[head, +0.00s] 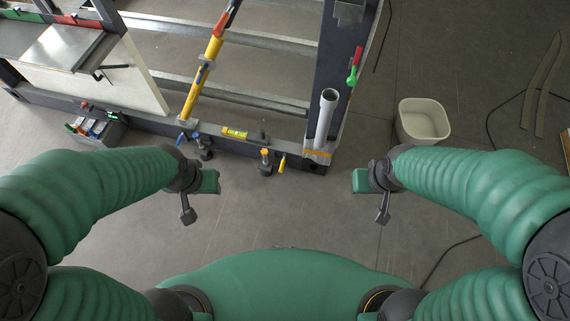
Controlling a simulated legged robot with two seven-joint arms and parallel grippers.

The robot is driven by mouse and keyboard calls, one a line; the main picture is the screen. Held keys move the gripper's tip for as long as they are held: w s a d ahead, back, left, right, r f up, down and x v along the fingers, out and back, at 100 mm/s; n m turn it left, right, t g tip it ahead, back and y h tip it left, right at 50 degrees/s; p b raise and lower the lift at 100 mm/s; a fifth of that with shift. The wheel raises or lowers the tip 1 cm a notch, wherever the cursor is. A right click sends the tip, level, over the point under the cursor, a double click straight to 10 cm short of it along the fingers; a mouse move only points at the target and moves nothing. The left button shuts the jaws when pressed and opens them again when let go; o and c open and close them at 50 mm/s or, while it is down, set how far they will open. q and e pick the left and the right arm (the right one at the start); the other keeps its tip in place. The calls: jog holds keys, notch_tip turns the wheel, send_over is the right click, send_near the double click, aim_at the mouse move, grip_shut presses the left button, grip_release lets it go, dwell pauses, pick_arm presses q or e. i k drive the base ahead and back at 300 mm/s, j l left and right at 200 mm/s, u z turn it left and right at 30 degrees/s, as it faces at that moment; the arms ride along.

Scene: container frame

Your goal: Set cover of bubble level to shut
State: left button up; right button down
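The bubble level (234,132) shows as a small yellow-green vial on the grey front rail of the frame, left of centre. The vial is visible from above, so its cover does not lie over it. A small dark piece (262,136) just right of it may be the cover, but it is too small to be sure. My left gripper (199,197) is in front of the rail, below and left of the level, touching nothing. My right gripper (371,197) is in front and to the right, also clear of everything. Their finger gaps cannot be made out.
A yellow strut (205,75) rises left of the level. Blue and orange-yellow valve handles (265,153) stand by the rail. A grey pipe (325,115) stands at the frame's right corner, with a white bin (423,120) beyond. The floor before the rail is free.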

aim_at(261, 138)
jog(key=i+j, duration=0.2)
jog(key=i, duration=0.4)
jog(key=i+j+u, duration=0.1)
jog(key=i, duration=0.45)
jog(key=j, duration=0.1)
